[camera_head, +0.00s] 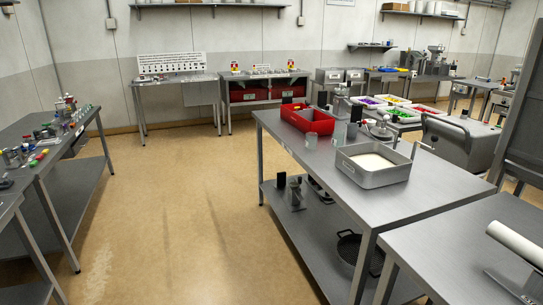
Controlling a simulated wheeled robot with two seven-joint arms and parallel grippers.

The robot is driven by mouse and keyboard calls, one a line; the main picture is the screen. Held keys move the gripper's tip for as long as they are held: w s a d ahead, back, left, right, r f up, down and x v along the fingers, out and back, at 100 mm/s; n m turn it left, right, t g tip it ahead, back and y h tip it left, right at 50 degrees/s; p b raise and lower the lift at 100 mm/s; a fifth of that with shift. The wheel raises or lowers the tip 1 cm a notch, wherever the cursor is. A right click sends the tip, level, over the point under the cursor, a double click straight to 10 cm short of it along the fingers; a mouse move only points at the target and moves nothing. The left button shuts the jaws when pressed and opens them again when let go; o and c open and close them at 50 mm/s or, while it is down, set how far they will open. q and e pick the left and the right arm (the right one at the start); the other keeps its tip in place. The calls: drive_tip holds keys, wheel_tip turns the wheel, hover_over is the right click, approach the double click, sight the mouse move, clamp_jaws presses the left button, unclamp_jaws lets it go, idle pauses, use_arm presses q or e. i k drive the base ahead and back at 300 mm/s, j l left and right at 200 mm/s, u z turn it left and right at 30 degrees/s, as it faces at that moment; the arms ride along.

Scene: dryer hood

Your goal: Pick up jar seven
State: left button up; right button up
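Neither of my grippers shows in the head view. A small clear glass jar (311,140) stands on the steel table (440,195) in the middle right, in front of a red bin (300,117). A second clear jar-like glass (340,131) stands a little to its right. No number can be read on either one, so I cannot tell which is jar seven.
A grey metal tray (373,177) with pale contents sits on the same table. A black pot (350,250) is on its lower shelf. Benches with small items (50,140) line the left. A white roll (515,243) lies at the right. The floor (170,200) between is clear.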

sight(311, 141)
drive_tip(key=i+j+z, duration=0.1)
drive_tip(key=i+z, duration=0.15)
drive_tip(key=i+j+z, duration=0.25)
drive_tip(key=i, duration=0.2)
drive_tip(key=i+j+z, duration=0.1)
drive_tip(key=z, duration=0.35)
drive_tip(key=i+j+z, duration=0.1)
drive_tip(key=j+z, duration=0.55)
drive_tip(key=z, duration=0.3)
